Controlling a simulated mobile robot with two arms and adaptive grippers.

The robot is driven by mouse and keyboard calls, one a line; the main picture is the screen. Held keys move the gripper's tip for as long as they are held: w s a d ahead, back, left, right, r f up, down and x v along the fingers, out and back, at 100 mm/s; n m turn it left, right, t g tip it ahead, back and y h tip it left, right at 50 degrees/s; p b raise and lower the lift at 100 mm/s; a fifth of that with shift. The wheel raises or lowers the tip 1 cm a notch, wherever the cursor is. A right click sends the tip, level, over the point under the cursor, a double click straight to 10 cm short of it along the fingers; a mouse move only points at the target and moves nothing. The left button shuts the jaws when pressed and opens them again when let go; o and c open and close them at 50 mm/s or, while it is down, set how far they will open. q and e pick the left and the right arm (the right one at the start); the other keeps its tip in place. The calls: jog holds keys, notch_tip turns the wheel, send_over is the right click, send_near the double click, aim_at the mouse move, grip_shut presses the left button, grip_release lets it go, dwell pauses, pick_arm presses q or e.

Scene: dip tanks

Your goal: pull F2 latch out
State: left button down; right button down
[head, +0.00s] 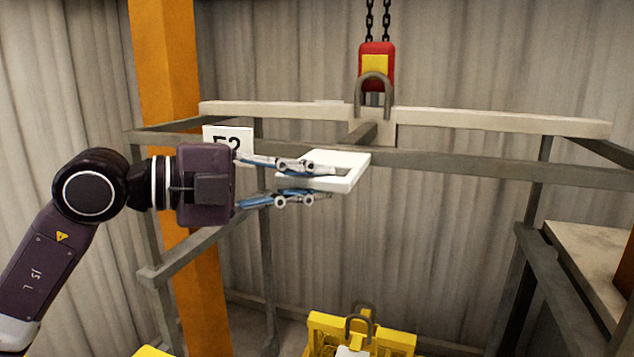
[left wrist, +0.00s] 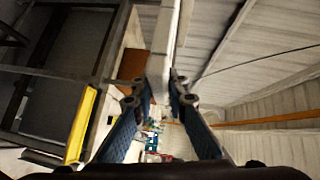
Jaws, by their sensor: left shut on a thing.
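A white plate marked F2 (head: 228,143), partly hidden behind my left gripper, hangs on the grey frame. A white U-shaped piece (head: 352,172), which looks like the F2 latch, is at the middle of the head view. My left gripper (head: 318,182) comes in from the left, its fingers lying above and below the near left part of this piece and shut on it. In the left wrist view the white bar (left wrist: 164,40) runs up from between the fingertips (left wrist: 158,92). How the latch joins the frame is hidden. My right gripper is not in view.
A red and yellow hook block (head: 376,65) hangs on chains above a pale crossbeam (head: 500,122). A yellow basket (head: 325,330) with a grey loop stands below. An orange column (head: 165,60) stands behind my arm, and a bench (head: 595,260) is at right.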

pick_arm(q)
jog(key=c, duration=1.9)
grip_release()
jog(key=v, duration=1.2)
